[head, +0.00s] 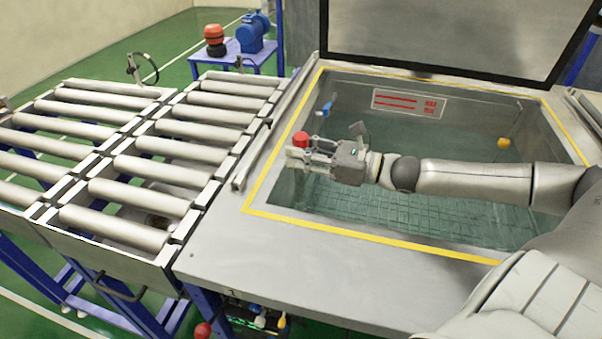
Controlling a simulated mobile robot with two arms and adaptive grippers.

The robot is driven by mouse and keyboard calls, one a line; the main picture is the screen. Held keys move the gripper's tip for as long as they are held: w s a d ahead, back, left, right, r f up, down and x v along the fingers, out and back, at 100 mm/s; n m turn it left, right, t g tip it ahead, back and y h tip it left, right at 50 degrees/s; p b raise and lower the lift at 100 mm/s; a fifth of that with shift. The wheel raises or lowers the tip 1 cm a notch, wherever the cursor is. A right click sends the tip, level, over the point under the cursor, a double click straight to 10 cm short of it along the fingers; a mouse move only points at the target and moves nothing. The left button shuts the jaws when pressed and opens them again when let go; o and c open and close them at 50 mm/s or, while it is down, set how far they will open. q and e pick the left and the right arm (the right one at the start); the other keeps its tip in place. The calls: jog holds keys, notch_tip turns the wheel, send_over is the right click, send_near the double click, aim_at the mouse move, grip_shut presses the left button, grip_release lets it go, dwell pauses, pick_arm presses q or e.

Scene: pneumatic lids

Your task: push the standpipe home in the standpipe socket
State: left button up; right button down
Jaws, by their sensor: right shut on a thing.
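My right gripper (303,156) reaches in from the right over the left part of the open tank. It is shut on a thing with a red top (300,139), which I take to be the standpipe. The red top shows just above the jaws; the lower part of the standpipe is hidden by the gripper or too small to make out. The standpipe socket cannot be made out, so I cannot tell whether the pipe touches it. My left gripper is not in view.
The tank (364,231) has a yellow-edged rim and a raised lid (440,35) behind. A blue fitting (327,108) and a yellow piece (504,142) are on its walls. A roller conveyor (150,172) stands left. A blue table (239,58) holds a motor behind.

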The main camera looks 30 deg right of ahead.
aim_at(301, 178)
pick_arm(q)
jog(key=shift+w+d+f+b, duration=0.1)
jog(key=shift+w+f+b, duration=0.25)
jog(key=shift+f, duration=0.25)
pick_arm(e)
jog(key=shift+f, duration=0.75)
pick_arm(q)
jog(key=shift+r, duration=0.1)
pick_arm(e)
notch_tip(301, 178, down, 3)
jog(key=shift+f+b, duration=0.1)
jog(key=shift+b, duration=0.85)
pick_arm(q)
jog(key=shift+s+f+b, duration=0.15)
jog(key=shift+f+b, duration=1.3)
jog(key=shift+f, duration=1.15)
pick_arm(e)
jog(key=shift+f, duration=1.3)
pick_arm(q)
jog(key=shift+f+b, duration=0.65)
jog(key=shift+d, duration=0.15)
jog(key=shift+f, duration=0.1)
